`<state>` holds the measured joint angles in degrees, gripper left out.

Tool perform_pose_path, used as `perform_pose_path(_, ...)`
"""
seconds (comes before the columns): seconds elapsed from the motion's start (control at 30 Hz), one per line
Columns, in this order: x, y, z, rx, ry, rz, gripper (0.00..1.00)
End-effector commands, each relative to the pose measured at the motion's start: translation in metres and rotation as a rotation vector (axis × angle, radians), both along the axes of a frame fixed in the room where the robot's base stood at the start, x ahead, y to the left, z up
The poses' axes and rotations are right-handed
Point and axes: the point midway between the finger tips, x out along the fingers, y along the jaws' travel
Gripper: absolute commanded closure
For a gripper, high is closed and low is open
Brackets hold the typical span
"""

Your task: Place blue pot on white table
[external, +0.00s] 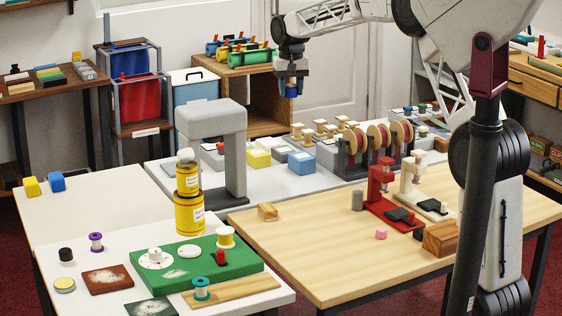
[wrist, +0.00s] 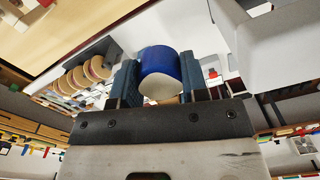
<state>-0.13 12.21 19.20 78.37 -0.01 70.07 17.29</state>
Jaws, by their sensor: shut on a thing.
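My gripper (external: 291,80) is high over the back counter in the external view, pointing down. It is shut on a small blue pot (external: 292,91), which hangs well above the surfaces. In the wrist view the blue pot (wrist: 160,63) sits between the two blue-grey fingers, with its pale round end facing the camera. A white table (external: 110,203) stands at the left, far from the gripper. It continues to the front, where several things stand on it.
A green board (external: 190,275), stacked yellow tins (external: 188,212) and a grey stand (external: 235,150) are near the white table. Yellow (external: 31,187) and blue (external: 56,181) blocks sit at its left edge. A wooden table (external: 330,235) is at the right. The white table's middle-left is clear.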

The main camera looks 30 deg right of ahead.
Motion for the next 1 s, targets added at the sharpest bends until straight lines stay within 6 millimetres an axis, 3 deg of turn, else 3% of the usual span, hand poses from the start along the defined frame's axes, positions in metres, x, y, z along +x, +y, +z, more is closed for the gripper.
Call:
perform_pose_path(0.47, -0.021, 0.115, -0.004, 0.000, 0.003, 0.079, 0.86)
perform_pose_path(1.0, -0.075, 0.266, -0.004, -0.001, 0.003, 0.187, 0.86)
